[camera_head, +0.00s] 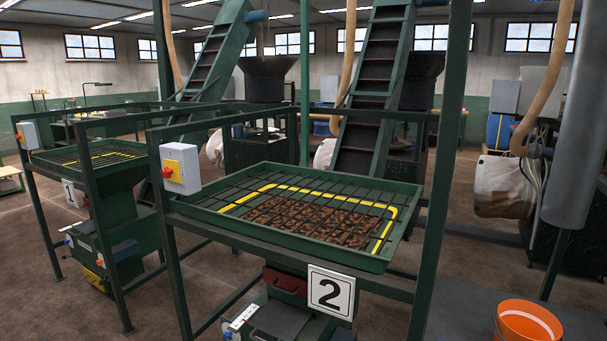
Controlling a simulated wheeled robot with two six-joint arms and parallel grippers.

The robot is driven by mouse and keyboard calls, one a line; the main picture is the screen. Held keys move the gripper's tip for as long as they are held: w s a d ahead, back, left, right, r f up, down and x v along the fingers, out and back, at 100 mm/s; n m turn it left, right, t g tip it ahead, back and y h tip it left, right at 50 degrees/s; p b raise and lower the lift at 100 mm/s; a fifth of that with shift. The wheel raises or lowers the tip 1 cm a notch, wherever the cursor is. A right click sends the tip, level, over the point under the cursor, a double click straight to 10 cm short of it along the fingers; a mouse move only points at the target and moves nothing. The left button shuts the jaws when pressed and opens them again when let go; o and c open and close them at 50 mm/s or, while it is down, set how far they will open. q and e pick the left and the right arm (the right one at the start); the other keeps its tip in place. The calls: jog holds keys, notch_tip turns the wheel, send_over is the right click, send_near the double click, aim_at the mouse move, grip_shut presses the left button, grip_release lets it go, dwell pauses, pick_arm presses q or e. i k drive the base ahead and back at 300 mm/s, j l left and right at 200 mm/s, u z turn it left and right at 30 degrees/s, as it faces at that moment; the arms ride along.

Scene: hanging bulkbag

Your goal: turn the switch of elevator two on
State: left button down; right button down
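Elevator two is the green frame and hopper (280,258) in the middle, marked by a white sign with a black 2 (331,293). I cannot tell the knob's position. A black grid covers the hopper, with brown material (318,220) under it and a yellow line around it. Neither of my grippers is in view.
Elevator one, with sign 1 (70,194) and its own switch box (28,136), stands to the left. An orange bucket (527,322) is at the lower right. A white bulk bag (503,187) hangs at right. Brown floor (170,305) is open at the lower left.

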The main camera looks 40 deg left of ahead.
aim_at(166, 173)
jog(key=u, duration=1.9)
